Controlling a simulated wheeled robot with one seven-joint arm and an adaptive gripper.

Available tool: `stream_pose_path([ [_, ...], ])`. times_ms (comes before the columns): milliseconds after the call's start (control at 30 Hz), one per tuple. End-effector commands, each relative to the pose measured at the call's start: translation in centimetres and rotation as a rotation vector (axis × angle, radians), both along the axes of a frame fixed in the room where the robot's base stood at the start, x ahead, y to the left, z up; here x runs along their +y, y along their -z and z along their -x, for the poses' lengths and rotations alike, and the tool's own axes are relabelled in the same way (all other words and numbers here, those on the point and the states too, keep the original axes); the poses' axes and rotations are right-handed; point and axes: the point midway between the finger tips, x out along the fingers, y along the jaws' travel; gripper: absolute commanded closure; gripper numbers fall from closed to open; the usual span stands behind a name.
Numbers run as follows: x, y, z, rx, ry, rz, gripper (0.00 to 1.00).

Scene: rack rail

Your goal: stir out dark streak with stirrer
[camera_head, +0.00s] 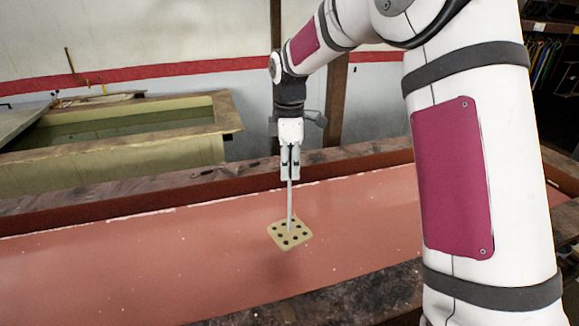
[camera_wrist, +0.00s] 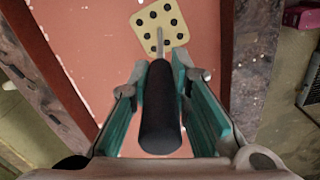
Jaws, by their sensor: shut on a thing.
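The stirrer is a thin pale rod with a yellowish square paddle (camera_head: 290,235) that has several dark holes. My gripper (camera_head: 290,165) is shut on the stirrer's upper end and holds it nearly upright over the long vat of red-pink liquid (camera_head: 120,265). In the wrist view the stirrer's dark handle (camera_wrist: 162,110) sits between the teal-lined fingers, with the paddle (camera_wrist: 160,26) beyond it. The paddle's whole face shows; I cannot tell whether it touches the liquid. I make out no clear dark streak, only a faint darker patch below the paddle and small pale specks.
The vat has dark, worn rims at the back (camera_head: 100,202) and front (camera_head: 350,300). Behind it at the left stands another vat (camera_head: 130,155) with greenish liquid. A brown post (camera_head: 335,105) rises behind the back rim. Hanging things (camera_head: 543,65) show at the far right.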

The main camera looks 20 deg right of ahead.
Motion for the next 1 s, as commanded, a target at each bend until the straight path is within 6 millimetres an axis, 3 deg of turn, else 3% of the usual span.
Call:
stream_pose_path([
  [267, 0.0, -0.2, 0.9, 0.001, 0.0, 0.0, 1.0],
  [1000, 0.0, -0.3, 10.7, 0.001, 0.0, 0.0, 1.0],
])
